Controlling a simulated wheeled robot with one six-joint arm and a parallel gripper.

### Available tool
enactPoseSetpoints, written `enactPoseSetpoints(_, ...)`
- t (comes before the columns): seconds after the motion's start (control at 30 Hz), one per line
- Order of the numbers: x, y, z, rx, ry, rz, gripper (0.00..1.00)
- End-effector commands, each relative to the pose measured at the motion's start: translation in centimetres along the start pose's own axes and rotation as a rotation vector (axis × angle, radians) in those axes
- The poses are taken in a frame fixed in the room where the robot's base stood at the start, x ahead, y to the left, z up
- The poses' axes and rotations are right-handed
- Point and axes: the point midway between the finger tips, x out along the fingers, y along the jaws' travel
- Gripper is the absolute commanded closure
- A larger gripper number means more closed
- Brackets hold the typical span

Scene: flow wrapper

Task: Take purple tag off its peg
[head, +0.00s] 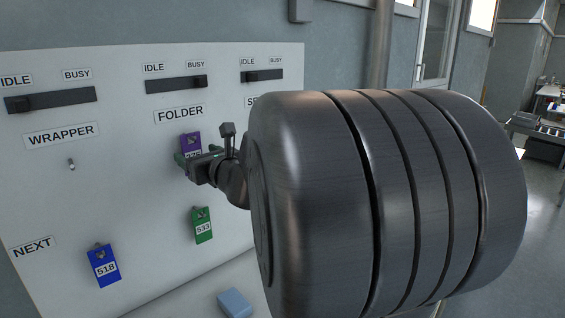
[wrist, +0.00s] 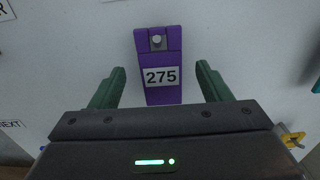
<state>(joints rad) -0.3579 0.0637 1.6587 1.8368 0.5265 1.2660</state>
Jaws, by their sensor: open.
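The purple tag (head: 190,140) hangs on its peg under the FOLDER label on the white board (head: 120,185). In the wrist view the purple tag (wrist: 161,48) shows its number 275, and the peg (wrist: 157,40) pokes through its top. My gripper (wrist: 160,80) is open, with one green finger on each side of the tag's lower part and a gap on both sides. In the head view my gripper (head: 187,164) covers the tag's lower part. The tag's bottom edge is hidden or close to the gripper body in the wrist view.
A green tag 533 (head: 202,226) hangs below, and a blue tag 518 (head: 103,265) hangs near NEXT. An empty peg (head: 71,164) is under WRAPPER. IDLE/BUSY sliders (head: 176,84) run along the top. A light blue block (head: 235,303) lies below. My arm hides the board's right part.

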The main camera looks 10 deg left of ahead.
Motion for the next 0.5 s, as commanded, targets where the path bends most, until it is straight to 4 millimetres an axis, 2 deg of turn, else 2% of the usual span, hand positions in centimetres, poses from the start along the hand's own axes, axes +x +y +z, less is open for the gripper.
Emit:
enactPoseSetpoints(0.2, 1.7, 0.0, 0.0, 0.000, 0.000, 0.001, 0.29)
enactPoseSetpoints(0.5, 1.9, 0.0, 0.0, 0.000, 0.000, 0.000, 0.29)
